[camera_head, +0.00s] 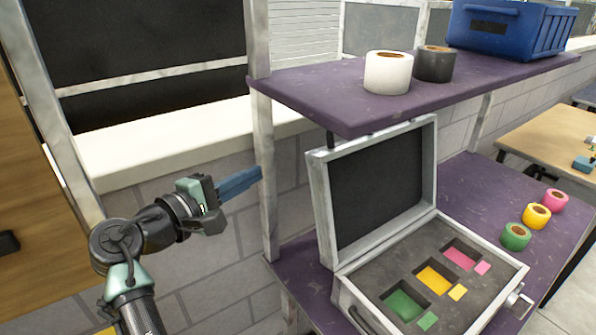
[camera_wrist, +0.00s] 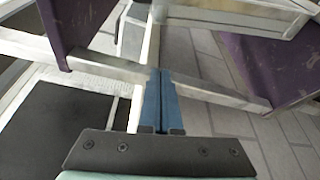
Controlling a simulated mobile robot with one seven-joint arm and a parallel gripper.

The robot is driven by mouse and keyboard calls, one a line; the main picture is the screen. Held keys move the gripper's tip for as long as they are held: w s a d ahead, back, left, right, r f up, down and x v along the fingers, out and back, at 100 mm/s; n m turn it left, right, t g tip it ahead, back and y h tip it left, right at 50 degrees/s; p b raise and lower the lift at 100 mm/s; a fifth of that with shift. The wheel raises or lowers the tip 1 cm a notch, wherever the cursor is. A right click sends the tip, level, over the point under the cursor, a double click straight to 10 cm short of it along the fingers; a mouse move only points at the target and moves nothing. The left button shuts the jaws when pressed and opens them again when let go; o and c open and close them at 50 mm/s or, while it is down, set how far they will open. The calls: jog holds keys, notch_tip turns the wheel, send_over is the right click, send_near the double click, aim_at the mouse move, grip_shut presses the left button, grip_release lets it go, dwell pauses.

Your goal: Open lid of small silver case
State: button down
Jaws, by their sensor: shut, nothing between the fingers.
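The silver case (camera_head: 343,290) stands on the lower purple shelf in the head view. Its lid (camera_head: 318,205) is raised and tilted back, its top edge close under the upper shelf. The open base shows grey foam with green, yellow and pink cutouts. My gripper (camera_head: 258,174) is shut and empty. It is left of the case, in front of the shelf's left post, apart from the lid. In the wrist view the blue fingers (camera_wrist: 161,75) are together with nothing between them. A silver edge at the top of that view may be the case; I cannot tell.
The upper purple shelf (camera_head: 310,92) holds a white tape roll (camera_head: 388,72), a black roll (camera_head: 435,64) and a blue crate (camera_head: 510,28). Green (camera_head: 515,237), yellow (camera_head: 537,215) and pink (camera_head: 556,200) rolls stand right of the case. The metal post (camera_head: 268,215) is close to my gripper.

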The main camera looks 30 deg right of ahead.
jog(key=d+p, duration=0.3)
jog(key=d, duration=0.6)
jog(key=shift+d, duration=0.25)
jog(key=shift+s, duration=0.15)
